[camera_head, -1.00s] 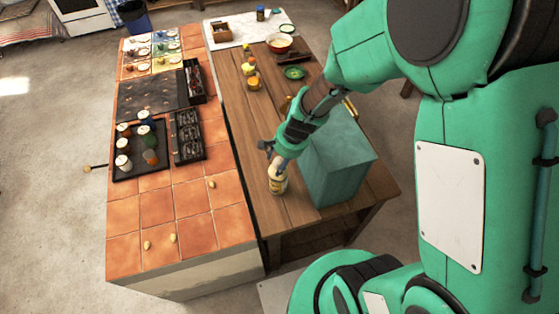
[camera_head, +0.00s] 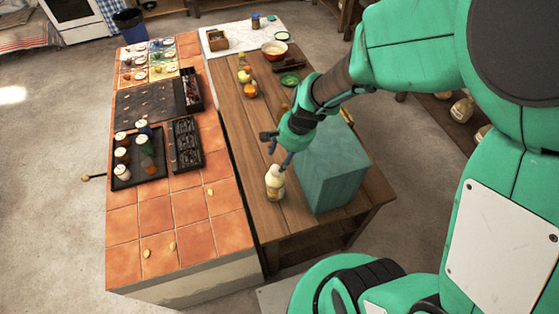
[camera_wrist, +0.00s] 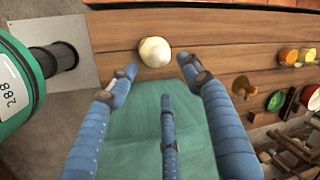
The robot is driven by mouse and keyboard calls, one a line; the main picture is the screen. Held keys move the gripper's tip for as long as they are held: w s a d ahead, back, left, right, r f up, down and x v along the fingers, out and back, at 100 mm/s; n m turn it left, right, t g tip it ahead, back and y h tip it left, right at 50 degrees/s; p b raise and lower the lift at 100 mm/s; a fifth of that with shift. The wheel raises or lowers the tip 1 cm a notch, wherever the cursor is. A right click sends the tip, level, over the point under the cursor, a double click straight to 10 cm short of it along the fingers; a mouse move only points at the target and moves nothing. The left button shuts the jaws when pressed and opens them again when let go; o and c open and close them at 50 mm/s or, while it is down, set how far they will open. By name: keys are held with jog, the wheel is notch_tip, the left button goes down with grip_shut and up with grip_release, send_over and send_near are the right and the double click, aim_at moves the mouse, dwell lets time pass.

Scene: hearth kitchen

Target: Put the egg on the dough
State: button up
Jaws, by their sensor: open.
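I cannot make out a sure egg or dough. A cream jar (camera_head: 275,185) with a pale top and a label stands upright on the brown wooden table (camera_head: 250,145). A round cream shape, most likely its top, shows in the wrist view (camera_wrist: 154,52). My gripper (camera_head: 281,155) is open and empty, with blue fingers spread just above and to the right of the jar. In the wrist view my gripper (camera_wrist: 158,68) has its fingertips apart, with the round shape beyond them. Small pale oval pieces (camera_head: 172,246) lie on the orange tiled counter (camera_head: 125,225).
A large teal block (camera_head: 335,165) stands right of the jar. Small containers (camera_head: 248,88), a green dish (camera_head: 289,79) and a red-rimmed pot (camera_head: 274,48) are farther back. Dark trays (camera_head: 155,180) with several jars sit on the tiles. The tabletop left of the jar is clear.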

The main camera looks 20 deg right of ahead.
jog(key=shift+v, duration=1.4)
jog(key=shift+r, duration=0.1)
jog(key=s+r+n+t+h, duration=0.1)
jog(key=s+r+n, duration=0.4)
jog(key=s+r, duration=0.3)
jog(key=s+d+r+n+t+h, duration=0.1)
jog(key=s+r+n, duration=0.3)
jog(key=r, duration=1.3)
jog(key=s+t, duration=0.1)
jog(key=s, duration=0.3)
jog(key=shift+s+d+r+n, duration=0.25)
jog(key=shift+r+n, duration=0.1)
jog(key=shift+n, duration=0.05)
notch_tip(320, 180, down, 7)
jog(key=b, duration=0.7)
